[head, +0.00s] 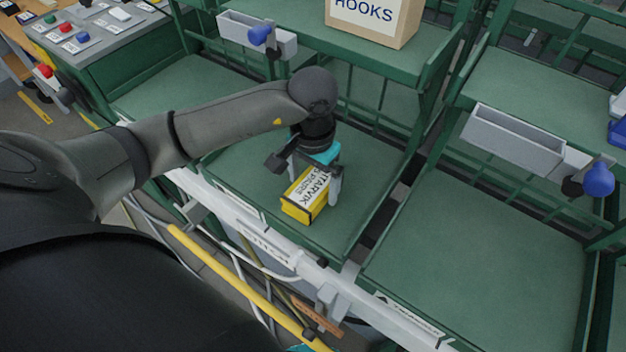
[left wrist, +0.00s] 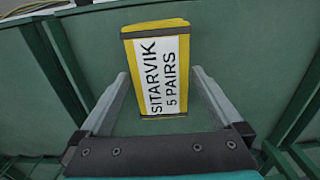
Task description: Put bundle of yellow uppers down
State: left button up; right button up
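The bundle of yellow uppers (head: 306,195) is a yellow and black pack with a white label. It is at the green shelf surface in the middle of the head view; I cannot tell whether it bears on the shelf. My left gripper (head: 314,188) points down over it with one finger on each side. The label reads SITARVIK 5 PAIRS.
The green shelf (head: 250,165) is clear around the bundle. A cardboard box marked HOOKS (head: 375,20) stands on the level above. A grey bin (head: 515,140) hangs at the right above another bare green shelf (head: 480,260). A white rail (head: 300,270) runs along the front edge.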

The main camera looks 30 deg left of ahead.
aim_at(313, 185)
pick_arm(q)
jog(key=shift+r+p, duration=0.5)
jog(key=shift+p, duration=0.15)
notch_tip(313, 185, up, 12)
jog(key=p, duration=0.1)
jog(key=shift+p, duration=0.3)
